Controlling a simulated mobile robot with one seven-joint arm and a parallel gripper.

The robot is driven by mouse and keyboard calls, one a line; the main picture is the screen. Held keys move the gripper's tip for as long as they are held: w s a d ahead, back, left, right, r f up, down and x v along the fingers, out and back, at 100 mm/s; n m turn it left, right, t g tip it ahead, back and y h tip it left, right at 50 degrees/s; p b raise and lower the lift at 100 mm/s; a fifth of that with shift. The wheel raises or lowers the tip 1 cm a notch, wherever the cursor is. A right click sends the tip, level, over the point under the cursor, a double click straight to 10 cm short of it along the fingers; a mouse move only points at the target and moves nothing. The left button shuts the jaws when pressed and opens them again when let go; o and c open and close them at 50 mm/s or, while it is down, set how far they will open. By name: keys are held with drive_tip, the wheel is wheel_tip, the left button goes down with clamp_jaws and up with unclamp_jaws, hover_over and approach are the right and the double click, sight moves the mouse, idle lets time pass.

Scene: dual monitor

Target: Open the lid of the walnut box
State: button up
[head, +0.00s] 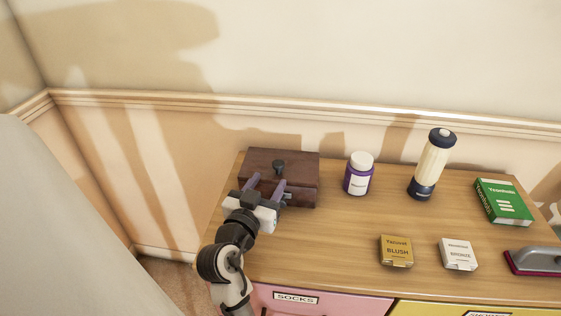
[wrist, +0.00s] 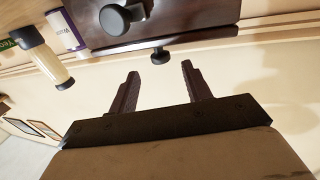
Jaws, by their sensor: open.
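The walnut box (head: 303,170) is dark brown and stands at the back left of the wooden dresser top, its lid shut. A dark round knob (head: 279,167) sits on its top. In the wrist view the box (wrist: 195,18) is at the upper edge, with the large knob (wrist: 115,19) and a smaller dark knob (wrist: 160,56) at its edge. My gripper (head: 267,183) is at the front left of the box, its fingers apart and empty. In the wrist view my gripper (wrist: 160,70) has the smaller knob just beyond and between its fingertips. Contact cannot be told.
A purple jar with white lid (head: 358,174) stands right of the box, then a cream bottle (head: 432,165) and a green book (head: 502,202). A grey-handled item (head: 535,261) is at right. The wall is close behind.

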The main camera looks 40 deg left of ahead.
sight(276, 169)
drive_tip(key=p+x, duration=0.1)
drive_tip(key=x, duration=0.6)
drive_tip(key=shift+w+a+p, duration=0.1)
drive_tip(key=shift+w+p, duration=0.25)
drive_tip(key=shift+p, duration=0.05)
drive_tip(key=shift+c, duration=0.4)
clamp_jaws()
